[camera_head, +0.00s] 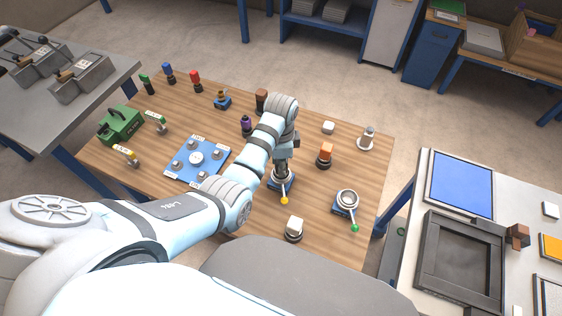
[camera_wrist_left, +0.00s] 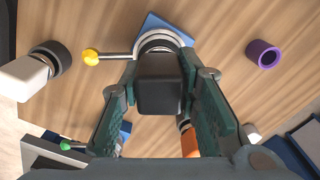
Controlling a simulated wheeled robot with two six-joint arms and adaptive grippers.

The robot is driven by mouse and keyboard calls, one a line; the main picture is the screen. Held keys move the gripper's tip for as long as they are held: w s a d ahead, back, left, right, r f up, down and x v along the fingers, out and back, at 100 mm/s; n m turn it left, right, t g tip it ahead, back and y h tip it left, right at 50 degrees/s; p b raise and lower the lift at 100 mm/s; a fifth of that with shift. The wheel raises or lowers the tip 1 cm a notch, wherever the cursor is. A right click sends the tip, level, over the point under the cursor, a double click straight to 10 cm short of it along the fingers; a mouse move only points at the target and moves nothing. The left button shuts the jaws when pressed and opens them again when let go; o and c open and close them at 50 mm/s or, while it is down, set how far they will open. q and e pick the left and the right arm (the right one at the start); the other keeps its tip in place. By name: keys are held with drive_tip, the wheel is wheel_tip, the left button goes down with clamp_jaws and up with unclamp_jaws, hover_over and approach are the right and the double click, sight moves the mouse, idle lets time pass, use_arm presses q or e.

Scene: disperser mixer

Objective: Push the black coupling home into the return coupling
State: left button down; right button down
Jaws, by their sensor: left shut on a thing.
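My left gripper (camera_head: 282,162) points down over the middle of the wooden table. In the left wrist view its fingers (camera_wrist_left: 160,92) are shut on the black coupling (camera_wrist_left: 160,88), a dark block between them. The coupling's far end meets or overlaps a metal ring socket (camera_wrist_left: 158,40) on a blue base (camera_wrist_left: 168,24). A lever with a yellow knob (camera_wrist_left: 90,57) sticks out from this socket; the knob also shows in the head view (camera_head: 284,201). I cannot tell how deep the coupling sits. A similar open socket (camera_head: 347,199) with a green knob (camera_head: 355,228) stands to the right.
A white-topped coupling (camera_head: 294,226) stands in front, an orange one (camera_head: 325,152) to the right, and a purple one (camera_head: 246,124) behind left. A blue plate (camera_head: 172,178) with fittings and a green machine (camera_head: 120,124) are further left. Bare table lies between them.

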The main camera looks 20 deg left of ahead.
use_arm(q)
drive_tip(key=shift+f, duration=0.45)
drive_tip(key=c, duration=1.1)
unclamp_jaws()
wheel_tip(320, 180, up, 8)
drive_tip(key=shift+f, duration=0.2)
